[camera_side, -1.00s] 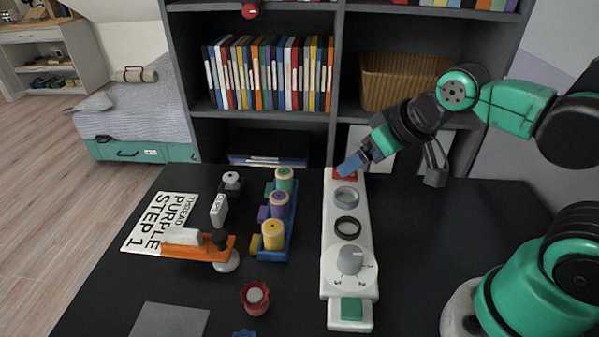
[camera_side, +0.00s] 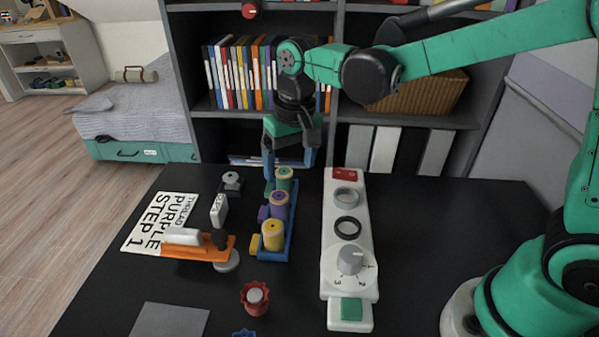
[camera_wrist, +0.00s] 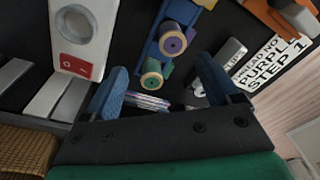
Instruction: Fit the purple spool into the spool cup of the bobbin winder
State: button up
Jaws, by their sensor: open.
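The purple spool (camera_side: 279,204) stands in the middle of a blue rack (camera_side: 289,228), between a green spool (camera_side: 284,178) and a yellow spool (camera_side: 273,235). The wrist view also shows the purple spool (camera_wrist: 173,42) and the green one (camera_wrist: 156,74). The white bobbin winder (camera_side: 332,225) lies to the right, with a grey ring (camera_side: 346,197), a black ring (camera_side: 347,228), a dial and a red switch (camera_side: 344,174). Which ring is the spool cup I cannot tell. My gripper (camera_side: 287,165) is open and empty, above the rack's far end near the green spool.
A card (camera_side: 162,222) reads "STEP 1 PURPLE THREAD". An orange stand (camera_side: 197,248), a small grey-topped item (camera_side: 231,182) and a red knob (camera_side: 255,298) stand around the rack. A bookshelf (camera_side: 390,121) rises behind the table. The table's right side has free room.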

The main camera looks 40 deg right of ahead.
aim_at(279, 196)
jog(key=f, duration=0.1)
jog(key=w+a+f+g, duration=0.1)
jog(key=shift+w+a+f, duration=0.15)
jog(key=shift+a+f, duration=0.15)
jog(key=shift+f, duration=2.8)
grip_shut()
